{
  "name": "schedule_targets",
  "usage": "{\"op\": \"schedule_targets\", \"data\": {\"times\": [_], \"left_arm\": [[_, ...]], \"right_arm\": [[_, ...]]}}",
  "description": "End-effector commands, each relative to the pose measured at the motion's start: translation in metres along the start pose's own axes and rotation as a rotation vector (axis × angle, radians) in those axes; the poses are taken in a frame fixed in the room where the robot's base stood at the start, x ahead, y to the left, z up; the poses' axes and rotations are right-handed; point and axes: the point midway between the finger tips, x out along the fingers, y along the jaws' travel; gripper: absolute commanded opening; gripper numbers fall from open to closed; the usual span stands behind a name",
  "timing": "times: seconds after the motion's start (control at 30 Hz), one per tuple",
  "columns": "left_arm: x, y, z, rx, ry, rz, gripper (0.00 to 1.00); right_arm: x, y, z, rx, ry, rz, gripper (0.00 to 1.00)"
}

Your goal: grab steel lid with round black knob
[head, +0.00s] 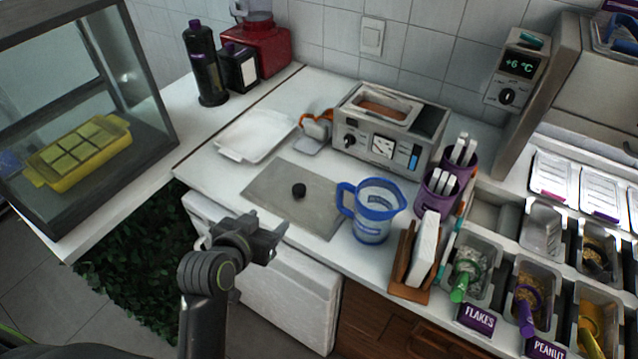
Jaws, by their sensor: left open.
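The flat grey steel lid (275,203) with a round black knob (299,190) lies on the white counter, left of the blue measuring jug. My left gripper (276,236) is open and empty in front of the lid's near left edge, apart from the knob. It covers a little of the view near the lid's front edge. My right gripper is not in view.
A blue-rimmed jug (373,212) stands close to the lid's right edge. Behind are a white tray (254,134) and a steel appliance (388,128) with an open top. A wooden napkin holder (411,265) and topping bins (473,266) stand at right. A glass case (150,95) stands at left.

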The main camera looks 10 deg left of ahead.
Motion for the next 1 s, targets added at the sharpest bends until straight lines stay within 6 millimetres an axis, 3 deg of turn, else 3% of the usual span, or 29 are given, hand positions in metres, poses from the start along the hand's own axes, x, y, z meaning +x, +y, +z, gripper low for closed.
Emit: {"op": "schedule_targets", "data": {"times": [0.17,0.8,1.0], "left_arm": [[0.0,0.001,-0.009,0.005,0.017,0.002,0.58],[0.098,0.0,-0.01,0.005,0.015,0.001,0.58],[0.114,0.0,-0.01,0.005,0.016,0.0,0.58]], "right_arm": [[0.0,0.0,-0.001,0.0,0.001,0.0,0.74],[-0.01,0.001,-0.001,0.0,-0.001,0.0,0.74],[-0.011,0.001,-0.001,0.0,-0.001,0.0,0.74]]}}
